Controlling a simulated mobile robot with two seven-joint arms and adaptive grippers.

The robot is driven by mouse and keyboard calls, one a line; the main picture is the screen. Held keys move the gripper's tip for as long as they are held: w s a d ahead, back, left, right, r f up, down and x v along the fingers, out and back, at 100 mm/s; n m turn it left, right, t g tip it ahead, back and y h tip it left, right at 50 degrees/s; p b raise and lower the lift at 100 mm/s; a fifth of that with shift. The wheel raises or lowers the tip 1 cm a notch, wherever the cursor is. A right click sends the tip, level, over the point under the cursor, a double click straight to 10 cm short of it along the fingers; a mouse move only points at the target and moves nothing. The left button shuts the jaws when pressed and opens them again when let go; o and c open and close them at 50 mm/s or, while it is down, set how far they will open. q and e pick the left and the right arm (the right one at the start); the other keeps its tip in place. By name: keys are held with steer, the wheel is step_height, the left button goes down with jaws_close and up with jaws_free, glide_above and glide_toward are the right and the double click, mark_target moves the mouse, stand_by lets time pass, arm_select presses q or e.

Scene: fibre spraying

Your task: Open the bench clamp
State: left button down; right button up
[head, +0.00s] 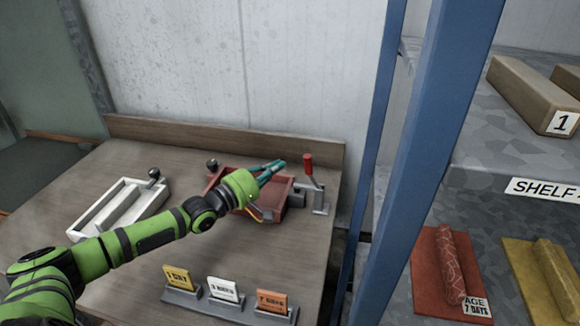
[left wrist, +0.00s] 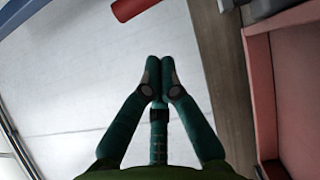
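The bench clamp has a red-handled lever (head: 308,165) standing upright on a grey bracket (head: 320,200) at the right of the wooden bench. The red handle also shows at the top of the left wrist view (left wrist: 132,8). Beside it is a red mould box (head: 285,187), partly hidden by my arm; its pink-red wall shows in the left wrist view (left wrist: 300,75). My left gripper (head: 279,165) hovers above the box, just left of the lever and apart from it. In the left wrist view its fingertips (left wrist: 160,62) are together with nothing between them. My right gripper is not in view.
A white mould (head: 125,205) with a black knob lies at the bench's left. A rack of day cards (head: 225,290) stands in front. A blue post (head: 415,170) and shelving with labelled blocks (head: 535,90) stand close on the right.

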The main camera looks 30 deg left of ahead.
mark_target(308, 174)
arm_select(q)
steer(key=d, duration=0.1)
steer(key=w+d+p, duration=0.1)
steer(key=d+p, duration=0.1)
steer(key=shift+w+d+r, duration=0.2)
steer(key=shift+w+d, duration=0.1)
